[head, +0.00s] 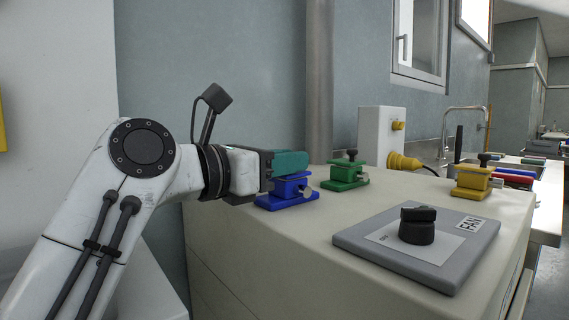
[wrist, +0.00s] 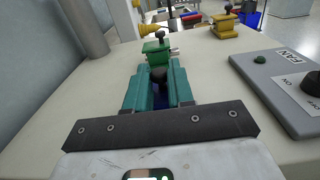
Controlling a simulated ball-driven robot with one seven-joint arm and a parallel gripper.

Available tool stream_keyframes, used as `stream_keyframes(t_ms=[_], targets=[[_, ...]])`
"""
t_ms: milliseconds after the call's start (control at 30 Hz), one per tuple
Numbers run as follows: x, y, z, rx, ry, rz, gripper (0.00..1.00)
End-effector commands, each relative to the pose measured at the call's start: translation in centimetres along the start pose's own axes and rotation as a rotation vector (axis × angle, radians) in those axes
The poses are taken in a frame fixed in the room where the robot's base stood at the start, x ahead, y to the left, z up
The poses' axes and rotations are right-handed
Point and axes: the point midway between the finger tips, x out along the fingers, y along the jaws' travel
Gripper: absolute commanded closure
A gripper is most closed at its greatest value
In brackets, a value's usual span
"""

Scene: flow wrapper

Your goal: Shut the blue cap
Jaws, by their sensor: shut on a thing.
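The blue fitting with its cap (head: 288,197) stands on the near left part of the cream top, with a silver screw at its right side. My gripper (head: 291,163) reaches in from the left, its teal fingers right over the blue cap. In the wrist view the fingers (wrist: 157,82) are shut on the dark knob (wrist: 158,75) of the blue cap, and a little blue (wrist: 160,98) shows between them. The fingers hide the upper part of the cap, so I cannot tell how far it is closed.
A green fitting (head: 345,177) stands just beyond the blue one, and a yellow fitting (head: 472,183) stands at the far right. A grey FAN panel (head: 385,254) with a black knob lies at the front right. A metal pole (head: 319,80) rises behind. The cream top between is clear.

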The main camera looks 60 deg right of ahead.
Motion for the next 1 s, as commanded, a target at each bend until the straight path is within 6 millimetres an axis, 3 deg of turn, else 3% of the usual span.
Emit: stream_keyframes(t_ms=[200, 233, 467, 767, 1000], targets=[[0.0, 0.1, -0.1, -0.001, 0.002, 0.001, 1.00], [0.0, 0.1, -0.1, -0.002, 0.003, 0.001, 0.75], [0.0, 0.0, -0.1, -0.002, 0.002, 0.000, 0.53], [-0.3, 0.0, 0.0, -0.002, 0.001, 0.000, 0.53], [-3.9, 0.1, 0.2, -0.003, -0.002, 0.004, 0.53]])
